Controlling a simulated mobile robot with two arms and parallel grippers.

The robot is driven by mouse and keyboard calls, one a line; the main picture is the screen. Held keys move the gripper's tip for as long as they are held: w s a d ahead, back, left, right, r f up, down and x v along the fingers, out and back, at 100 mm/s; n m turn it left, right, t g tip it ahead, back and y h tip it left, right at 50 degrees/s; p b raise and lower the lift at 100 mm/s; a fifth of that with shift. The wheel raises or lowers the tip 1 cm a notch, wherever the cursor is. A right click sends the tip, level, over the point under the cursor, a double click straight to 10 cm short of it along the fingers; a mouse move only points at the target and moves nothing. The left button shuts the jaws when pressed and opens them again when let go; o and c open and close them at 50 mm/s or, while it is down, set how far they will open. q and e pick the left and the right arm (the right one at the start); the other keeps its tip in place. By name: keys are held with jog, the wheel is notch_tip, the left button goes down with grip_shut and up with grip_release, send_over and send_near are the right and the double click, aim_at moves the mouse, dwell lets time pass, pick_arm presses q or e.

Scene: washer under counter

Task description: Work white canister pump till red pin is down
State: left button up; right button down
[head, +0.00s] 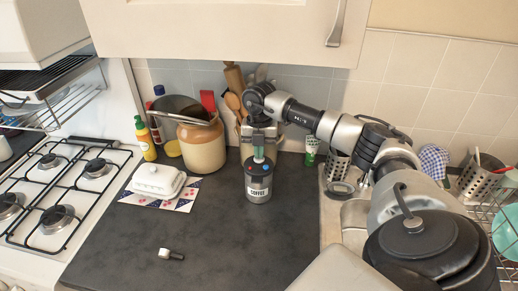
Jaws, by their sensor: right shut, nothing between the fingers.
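A dark grey canister (258,187) with a white COFFEE label stands upright on the counter. Small red and blue spots show on its lid, but whether the red one is raised or down is too small to tell. My right gripper (259,154) points down over the lid, shut and empty. Its tips hide part of the lid, and I cannot tell whether they touch it. A small white piece with a black end (171,254) lies on the front of the counter, apart from the canister. My left gripper is out of view.
A white butter dish (157,180) sits on a patterned cloth to the left. Behind are a brown and cream crock (201,148) and a yellow bottle (146,142). A gas hob (62,190) is at far left. The counter's front middle is mostly clear.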

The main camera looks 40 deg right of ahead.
jog(key=shift+w+d+r, duration=0.35)
jog(key=shift+w+d, duration=0.6)
jog(key=shift+d, duration=0.05)
notch_tip(320, 180, up, 7)
jog(key=b, duration=0.2)
jog(key=shift+w+d+r, duration=0.2)
jog(key=shift+w+d, duration=0.05)
jog(key=shift+d, duration=0.05)
dwell(0.4)
